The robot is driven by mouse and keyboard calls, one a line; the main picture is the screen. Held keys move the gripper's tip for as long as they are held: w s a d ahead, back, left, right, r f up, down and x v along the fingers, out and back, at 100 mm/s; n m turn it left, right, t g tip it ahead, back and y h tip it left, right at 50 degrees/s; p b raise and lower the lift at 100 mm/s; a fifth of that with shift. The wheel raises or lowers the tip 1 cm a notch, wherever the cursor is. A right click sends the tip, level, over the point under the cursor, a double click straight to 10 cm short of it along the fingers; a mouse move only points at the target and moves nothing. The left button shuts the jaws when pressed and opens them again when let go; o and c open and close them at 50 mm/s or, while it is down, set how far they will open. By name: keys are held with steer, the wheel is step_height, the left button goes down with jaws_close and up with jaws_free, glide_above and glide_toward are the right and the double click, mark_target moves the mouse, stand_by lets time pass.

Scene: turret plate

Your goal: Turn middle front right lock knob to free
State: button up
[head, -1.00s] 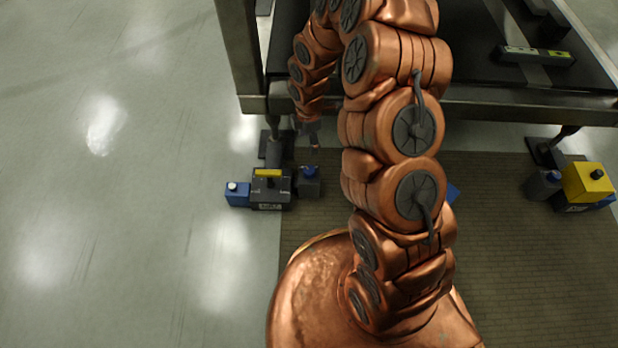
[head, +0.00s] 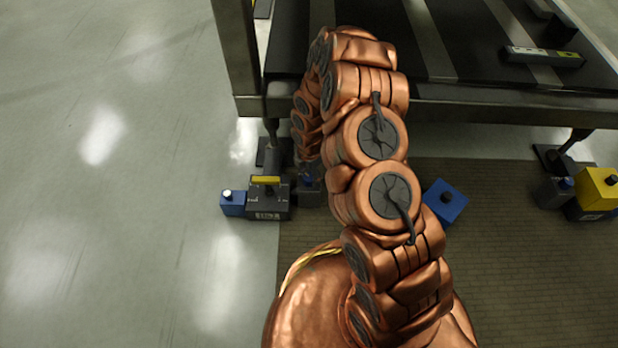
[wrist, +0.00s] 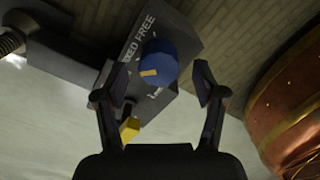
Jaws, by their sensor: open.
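A blue round knob (wrist: 158,62) with a yellow pointer mark sits on a dark grey lock box (wrist: 178,28). White lettering beside the knob reads FREE, with part of another word ending in ED next to it. The yellow mark is on the knob's lower left side, not clearly at either word. My gripper (wrist: 160,76) is open, with one finger on each side of the knob; I cannot tell whether they touch it. In the head view the dark lock box (head: 312,196) is partly hidden behind my arm, and my gripper is not clearly visible.
A dark box with a yellow handle (head: 265,181) and a blue box (head: 233,203) stand left of the lock box. Another blue box (head: 445,200) is right of my arm. A table frame (head: 470,108) stands above. More yellow and blue boxes (head: 597,188) are at far right.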

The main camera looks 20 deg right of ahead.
steer(key=shift+f, duration=0.95)
steer(key=c, duration=1.1)
